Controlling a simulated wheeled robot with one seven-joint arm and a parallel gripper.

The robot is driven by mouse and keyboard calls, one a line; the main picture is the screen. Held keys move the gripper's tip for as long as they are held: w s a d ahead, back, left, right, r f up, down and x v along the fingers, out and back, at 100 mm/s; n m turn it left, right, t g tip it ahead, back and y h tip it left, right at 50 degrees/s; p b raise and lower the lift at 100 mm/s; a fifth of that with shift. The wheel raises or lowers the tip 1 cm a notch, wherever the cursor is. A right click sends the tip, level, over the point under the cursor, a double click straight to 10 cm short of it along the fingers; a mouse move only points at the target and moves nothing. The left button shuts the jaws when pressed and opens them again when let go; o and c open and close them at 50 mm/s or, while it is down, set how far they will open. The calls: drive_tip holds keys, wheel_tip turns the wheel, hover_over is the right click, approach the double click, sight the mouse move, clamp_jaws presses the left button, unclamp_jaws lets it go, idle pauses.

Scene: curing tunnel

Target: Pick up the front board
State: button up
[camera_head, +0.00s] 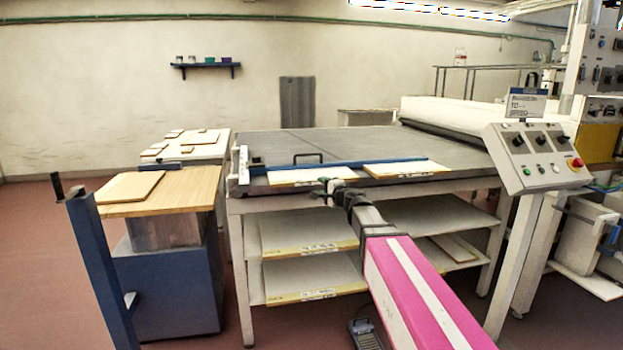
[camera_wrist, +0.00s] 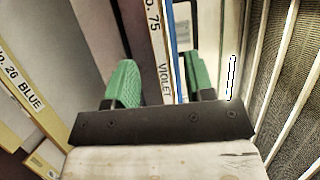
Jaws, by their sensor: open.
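A thin pale board (camera_head: 300,176) lies flat at the front edge of the grey-topped table (camera_head: 340,144), with a label along its front edge. My gripper (camera_head: 332,186) is at that front edge, by the right part of the board, and partly covers it. In the wrist view my gripper (camera_wrist: 160,90) is open, its green fingers apart. An edge labelled "No. 75 VIOLET" (camera_wrist: 158,50) runs between the fingers, seemingly the board's edge. I cannot tell whether either finger touches it. A second pale board (camera_head: 407,169) lies to the right on the same table.
A blue bar (camera_head: 350,163) lies just behind the boards. Shelves below hold more labelled boards (camera_head: 305,279); "No. 26 BLUE" (camera_wrist: 22,80) shows at the wrist view's left. A control box (camera_head: 538,157) stands right. A wood-topped blue cabinet (camera_head: 165,285) stands left.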

sight(311, 184)
drive_tip(key=x, duration=0.5)
drive_tip(key=a+x, duration=0.1)
drive_tip(key=x, duration=0.1)
drive_tip(key=shift+s+a+f, duration=0.1)
drive_tip(key=shift+s+a, duration=0.05)
drive_tip(key=shift+a, duration=0.05)
drive_tip(key=shift+s, duration=0.1)
clamp_jaws()
